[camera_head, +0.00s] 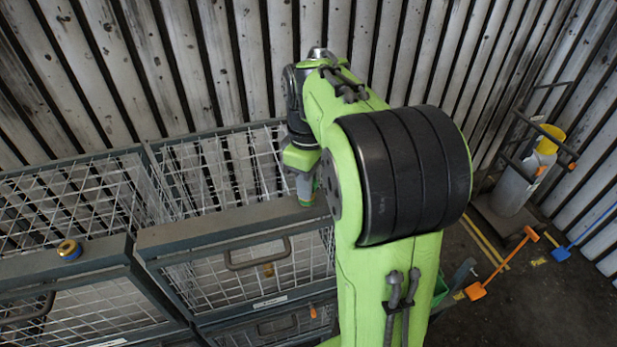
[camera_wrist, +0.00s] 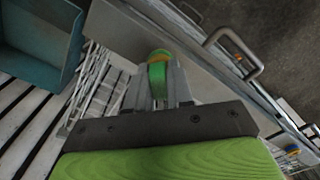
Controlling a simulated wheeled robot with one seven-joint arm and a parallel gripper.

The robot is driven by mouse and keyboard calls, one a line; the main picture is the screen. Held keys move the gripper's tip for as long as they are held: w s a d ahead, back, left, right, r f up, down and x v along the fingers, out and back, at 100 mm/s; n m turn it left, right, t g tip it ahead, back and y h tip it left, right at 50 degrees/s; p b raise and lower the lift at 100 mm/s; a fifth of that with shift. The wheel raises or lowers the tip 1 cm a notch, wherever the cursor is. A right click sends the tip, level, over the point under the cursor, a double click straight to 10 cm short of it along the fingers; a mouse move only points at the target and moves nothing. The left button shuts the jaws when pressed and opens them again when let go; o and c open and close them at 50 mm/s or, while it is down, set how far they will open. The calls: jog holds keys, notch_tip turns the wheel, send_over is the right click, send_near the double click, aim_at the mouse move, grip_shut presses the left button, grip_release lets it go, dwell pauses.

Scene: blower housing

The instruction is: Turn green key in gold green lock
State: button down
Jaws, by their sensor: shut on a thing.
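My gripper (camera_wrist: 158,98) points down at the top edge of the wire cage and is shut on the green key (camera_wrist: 157,76), which shows between its fingers in the wrist view. A gold and green rim (camera_wrist: 162,54), which looks like the gold green lock, shows at the key's far end. In the head view my gripper (camera_head: 305,185) stands over the cage's grey top bar, with a bit of the green and gold lock (camera_head: 307,202) below the fingertips. The fingers hide most of the key and lock, so I cannot tell how far the key is turned.
A gold and blue lock (camera_head: 68,250) sits on the left cage's top bar. The cage front has a handle (camera_head: 257,254). A slatted wall stands close behind. At the right are an orange shovel (camera_head: 477,290), a blue tool (camera_head: 562,253) and a cart with a grey canister (camera_head: 512,188).

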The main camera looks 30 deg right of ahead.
jog(key=shift+m, duration=0.5)
jog(key=m, duration=0.3)
jog(key=shift+m, duration=0.8)
jog(key=m, duration=0.3)
jog(key=shift+a+m, duration=0.1)
jog(key=shift+m, duration=0.2)
jog(key=c, duration=0.9)
grip_release()
notch_tip(320, 180, up, 16)
jog(key=shift+f, duration=0.1)
